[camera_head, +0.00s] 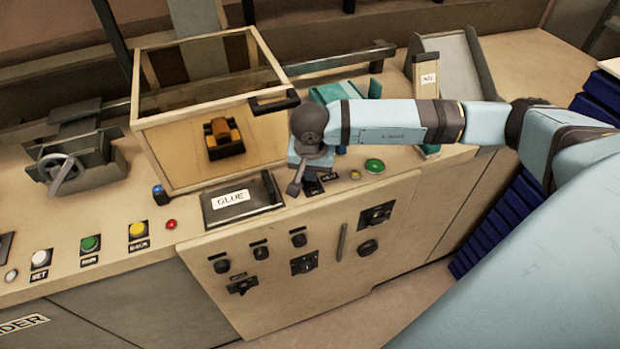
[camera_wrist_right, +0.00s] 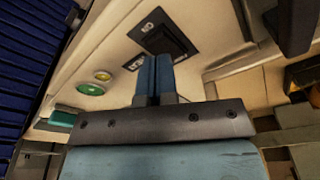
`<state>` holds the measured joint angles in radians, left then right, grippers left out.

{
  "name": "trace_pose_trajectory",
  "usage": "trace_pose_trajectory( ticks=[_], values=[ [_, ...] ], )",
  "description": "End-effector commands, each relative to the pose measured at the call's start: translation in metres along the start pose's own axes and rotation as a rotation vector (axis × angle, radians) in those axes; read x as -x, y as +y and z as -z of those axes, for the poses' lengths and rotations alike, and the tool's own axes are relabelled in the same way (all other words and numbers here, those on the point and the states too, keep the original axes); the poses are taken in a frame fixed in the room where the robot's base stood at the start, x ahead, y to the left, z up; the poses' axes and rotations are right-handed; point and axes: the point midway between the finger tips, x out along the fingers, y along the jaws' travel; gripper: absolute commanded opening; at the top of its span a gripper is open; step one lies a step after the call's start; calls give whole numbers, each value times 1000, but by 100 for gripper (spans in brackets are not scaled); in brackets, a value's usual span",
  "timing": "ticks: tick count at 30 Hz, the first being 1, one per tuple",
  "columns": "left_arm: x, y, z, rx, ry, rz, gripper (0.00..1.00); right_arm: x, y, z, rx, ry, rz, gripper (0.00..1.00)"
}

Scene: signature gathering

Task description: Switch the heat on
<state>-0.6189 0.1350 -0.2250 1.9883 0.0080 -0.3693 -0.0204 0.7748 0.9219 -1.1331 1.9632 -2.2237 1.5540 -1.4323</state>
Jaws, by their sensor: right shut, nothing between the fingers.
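My right gripper (camera_head: 298,172) points down at the machine's top, just right of the GLUE plate, and partly hides what lies under it. In the right wrist view its two blue fingers (camera_wrist_right: 154,78) are shut together with nothing between them. Their tips are at or very near a black switch block (camera_wrist_right: 168,40) set on a dark plate with small white markings; I cannot tell whether they touch. Small dark label plates (camera_head: 312,187) show beside the gripper in the head view. Their words are too small to read, so I cannot confirm which control is the heat switch.
A clear-sided box (camera_head: 167,150) stands left of my arm, behind the GLUE plate (camera_head: 241,201). A green button (camera_head: 374,166) and a small yellow one (camera_head: 354,174) lie to the right. The front panel (camera_head: 330,285) carries several dark knobs. Blue stacked crates (camera_head: 510,225) stand at right.

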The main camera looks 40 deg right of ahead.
Motion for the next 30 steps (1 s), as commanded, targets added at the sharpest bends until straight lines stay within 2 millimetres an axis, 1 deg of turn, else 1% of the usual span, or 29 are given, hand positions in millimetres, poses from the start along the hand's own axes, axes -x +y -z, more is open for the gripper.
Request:
trace_pose_trajectory(
  ticks=[30],
  values=[
    [-8, 0, -12, 0, 1, -1, 0, -15, 0, -2, 0, 0, 0, 0]
  ],
)
